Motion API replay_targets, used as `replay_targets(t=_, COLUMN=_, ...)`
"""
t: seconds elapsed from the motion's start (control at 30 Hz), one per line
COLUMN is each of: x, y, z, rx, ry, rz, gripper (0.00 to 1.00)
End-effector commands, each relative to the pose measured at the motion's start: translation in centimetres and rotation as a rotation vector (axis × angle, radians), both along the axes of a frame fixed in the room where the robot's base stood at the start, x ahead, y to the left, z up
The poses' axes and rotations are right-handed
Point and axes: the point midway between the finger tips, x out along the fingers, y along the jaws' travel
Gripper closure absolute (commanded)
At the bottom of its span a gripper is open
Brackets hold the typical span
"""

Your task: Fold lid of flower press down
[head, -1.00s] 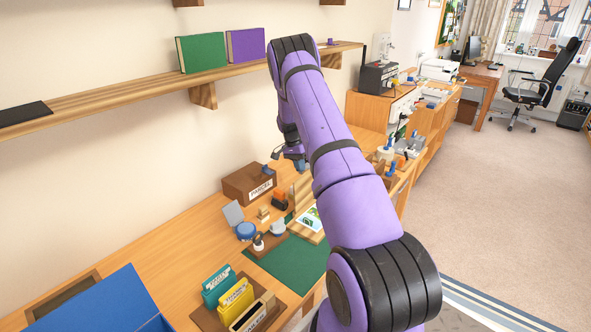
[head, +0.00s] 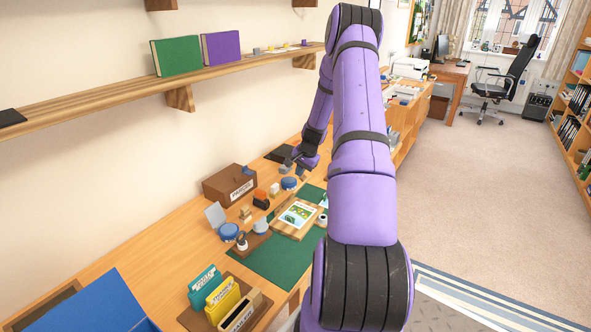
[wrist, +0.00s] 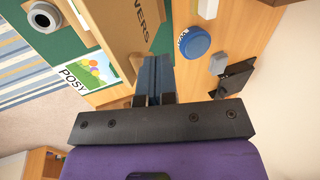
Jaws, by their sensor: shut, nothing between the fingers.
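The flower press (head: 291,231) is a pale wooden board on the green mat, with a colourful picture card on it. In the wrist view the card (wrist: 88,71) reads "POSY". A wooden panel with dark lettering, apparently the raised lid (wrist: 118,28), stands beside the card there; its exact tilt is unclear. My gripper (head: 299,162) is beyond the press, low over the bench near the wall. In the wrist view my gripper's fingers (wrist: 153,66) are together and empty, right beside the panel's edge. I cannot tell whether they touch it.
A blue round tin (wrist: 194,41), a grey block (wrist: 218,63) and a dark object (wrist: 235,78) lie near my fingers. A brown parcel box (head: 230,185) stands by the wall. The green mat (head: 268,264) has bare room in front.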

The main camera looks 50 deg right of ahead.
Motion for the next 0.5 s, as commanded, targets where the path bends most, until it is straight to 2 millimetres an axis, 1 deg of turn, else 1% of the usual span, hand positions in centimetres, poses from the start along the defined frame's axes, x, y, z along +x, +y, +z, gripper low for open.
replay_targets(t=0.03, x=-0.5, y=0.0, z=-0.2, rx=0.008, ry=-0.017, rz=-0.004, gripper=1.00)
replay_targets(t=0.17, x=-1.1, y=-0.1, z=-0.4, rx=0.014, ry=-0.064, rz=-0.003, gripper=1.00)
replay_targets(t=0.37, x=-2.1, y=-0.1, z=-0.9, rx=0.012, ry=-0.058, rz=0.001, gripper=1.00)
replay_targets(t=0.5, x=-3.7, y=-0.4, z=-1.7, rx=0.012, ry=-0.056, rz=-0.002, gripper=1.00)
